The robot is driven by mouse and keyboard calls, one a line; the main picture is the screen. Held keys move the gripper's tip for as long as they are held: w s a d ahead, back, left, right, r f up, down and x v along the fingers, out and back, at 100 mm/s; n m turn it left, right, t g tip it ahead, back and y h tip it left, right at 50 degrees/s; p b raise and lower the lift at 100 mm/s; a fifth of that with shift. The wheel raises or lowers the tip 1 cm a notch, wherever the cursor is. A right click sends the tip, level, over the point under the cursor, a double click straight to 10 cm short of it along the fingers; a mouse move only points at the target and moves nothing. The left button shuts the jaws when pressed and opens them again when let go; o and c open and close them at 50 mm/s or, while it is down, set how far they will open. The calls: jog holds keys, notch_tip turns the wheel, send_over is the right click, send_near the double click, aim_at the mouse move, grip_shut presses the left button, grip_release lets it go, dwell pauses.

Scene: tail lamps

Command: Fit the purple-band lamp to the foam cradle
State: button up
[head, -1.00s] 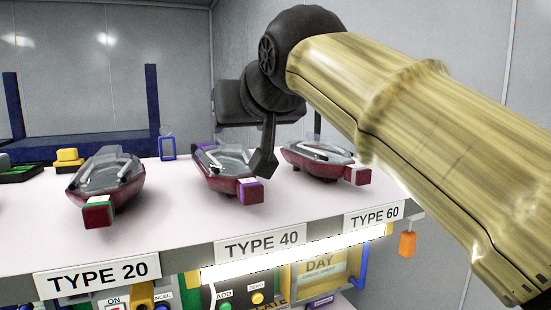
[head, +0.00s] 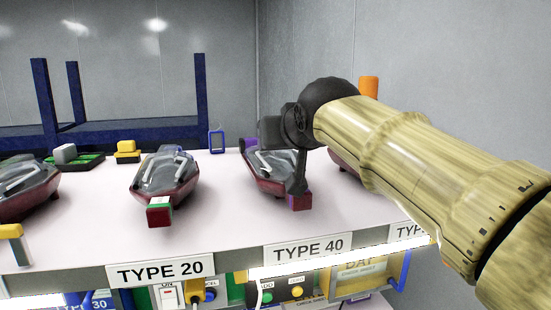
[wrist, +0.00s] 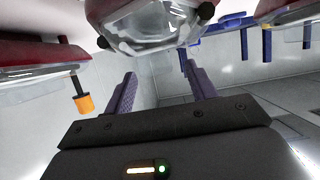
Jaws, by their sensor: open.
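The purple-band lamp (head: 268,178) lies on the white shelf behind the TYPE 40 label, clear lens up over a dark red body. Its purple-banded end block (head: 301,202) points to the front. My gripper (head: 298,182) hangs over the lamp's right front part and hides some of it. I cannot tell from the head view if they touch. In the wrist view my gripper (wrist: 161,90) is open with its two fingers apart and nothing between them. A lamp with a clear lens (wrist: 150,35) fills the top of that view. I cannot make out a foam cradle.
A green-banded lamp (head: 166,178) lies behind the TYPE 20 label. Another lamp (head: 25,190) is at far left, and one at right is mostly behind my arm. A blue frame (head: 130,132) and a small blue stand (head: 216,141) are at the back.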

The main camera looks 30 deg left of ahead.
jog(key=shift+p+x, duration=0.35)
jog(key=shift+x, duration=0.75)
jog(key=shift+d+r, duration=0.1)
grip_shut()
